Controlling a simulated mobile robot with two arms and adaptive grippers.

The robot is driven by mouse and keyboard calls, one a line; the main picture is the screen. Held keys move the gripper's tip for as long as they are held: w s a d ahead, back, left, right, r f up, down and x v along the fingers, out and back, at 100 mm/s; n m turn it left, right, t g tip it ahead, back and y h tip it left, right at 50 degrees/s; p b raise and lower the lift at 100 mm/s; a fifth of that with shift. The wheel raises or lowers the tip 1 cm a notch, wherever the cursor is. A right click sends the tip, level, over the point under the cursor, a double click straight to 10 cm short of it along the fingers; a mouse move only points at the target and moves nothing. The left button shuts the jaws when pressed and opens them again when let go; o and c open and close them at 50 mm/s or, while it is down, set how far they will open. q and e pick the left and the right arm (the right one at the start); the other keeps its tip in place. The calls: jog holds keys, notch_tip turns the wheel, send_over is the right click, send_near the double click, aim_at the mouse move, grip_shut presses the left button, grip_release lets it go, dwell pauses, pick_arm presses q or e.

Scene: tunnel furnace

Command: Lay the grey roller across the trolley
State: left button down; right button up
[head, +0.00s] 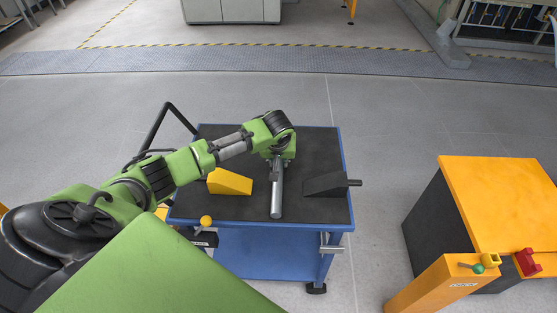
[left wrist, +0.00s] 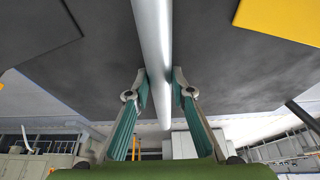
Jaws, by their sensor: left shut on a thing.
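The grey roller (head: 277,198) is a smooth metal cylinder over the black top of the blue trolley (head: 235,132). It points front to back, between a yellow wedge block (head: 229,182) on the left and a dark wedge block (head: 322,185) on the right. My left gripper (head: 277,158) is shut on the roller toward its far end, which the gripper hides. In the left wrist view, the two teal fingers (left wrist: 161,88) flank the roller (left wrist: 152,35). I cannot tell whether the roller touches the trolley top. My right gripper is out of view.
A dark push handle (head: 155,125) rises at the trolley's left. An orange-topped cabinet (head: 500,200) stands at the right, with an orange post (head: 440,285) carrying controls before it. The grey floor behind the trolley is clear.

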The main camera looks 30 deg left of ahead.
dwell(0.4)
pick_arm(q)
jog(key=c, duration=1.7)
grip_release()
jog(key=shift+f, duration=0.15)
jog(key=v, duration=1.2)
